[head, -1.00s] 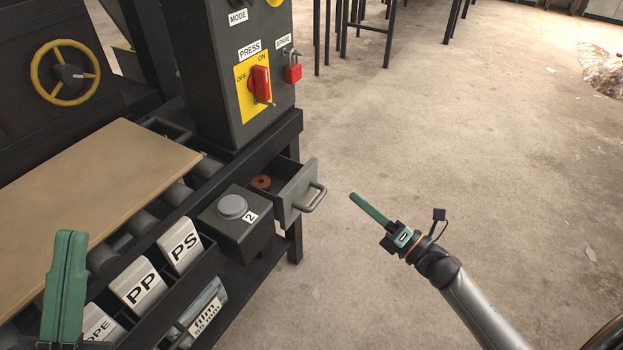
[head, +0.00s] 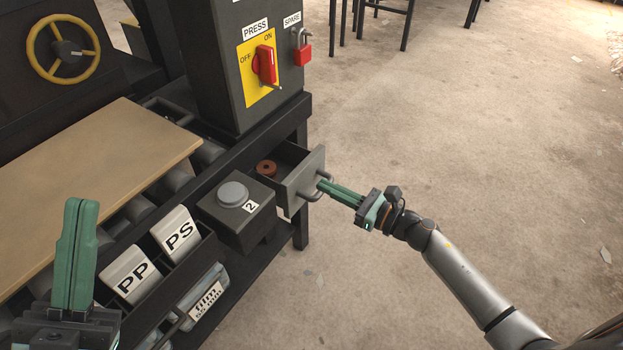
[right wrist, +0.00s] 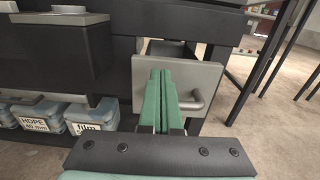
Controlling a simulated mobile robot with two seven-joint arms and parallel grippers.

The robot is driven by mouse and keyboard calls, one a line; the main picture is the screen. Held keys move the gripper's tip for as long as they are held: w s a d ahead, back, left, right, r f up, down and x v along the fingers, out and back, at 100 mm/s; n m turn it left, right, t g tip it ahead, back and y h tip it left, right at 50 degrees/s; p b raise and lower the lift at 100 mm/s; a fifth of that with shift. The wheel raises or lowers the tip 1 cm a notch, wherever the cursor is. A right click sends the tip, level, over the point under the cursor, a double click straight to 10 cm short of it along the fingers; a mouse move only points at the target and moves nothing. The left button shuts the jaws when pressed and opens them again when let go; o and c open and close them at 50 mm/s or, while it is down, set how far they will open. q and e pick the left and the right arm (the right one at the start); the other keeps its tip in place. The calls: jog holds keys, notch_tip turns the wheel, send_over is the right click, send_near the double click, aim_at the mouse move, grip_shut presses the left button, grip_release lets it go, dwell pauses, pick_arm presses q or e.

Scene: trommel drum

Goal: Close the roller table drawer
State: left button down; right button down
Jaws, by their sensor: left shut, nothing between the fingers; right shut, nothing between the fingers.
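The roller table drawer (head: 300,180) is a small grey drawer, standing open below the press control box. A reddish-brown ring (head: 266,167) lies inside it. Its front panel with a bar handle (head: 320,188) also shows in the right wrist view (right wrist: 190,75). My right gripper (head: 322,186) is shut and empty, its tips at the drawer front beside the handle; I cannot tell whether they touch. In the right wrist view its green fingers (right wrist: 160,75) overlap the front panel. My left gripper (head: 78,205) is shut and empty at the lower left, over the table's front side.
A dark box with a grey button (head: 232,194) marked 2 sits just left of the drawer. Bins labelled PP (head: 132,275) and PS (head: 178,236) line the table front. The control box (head: 235,60) stands above. The floor at right is clear.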

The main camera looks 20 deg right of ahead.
aim_at(293, 171)
pick_arm(q)
jog(key=shift+f, duration=0.3)
pick_arm(e)
jog(key=shift+x, duration=2.45)
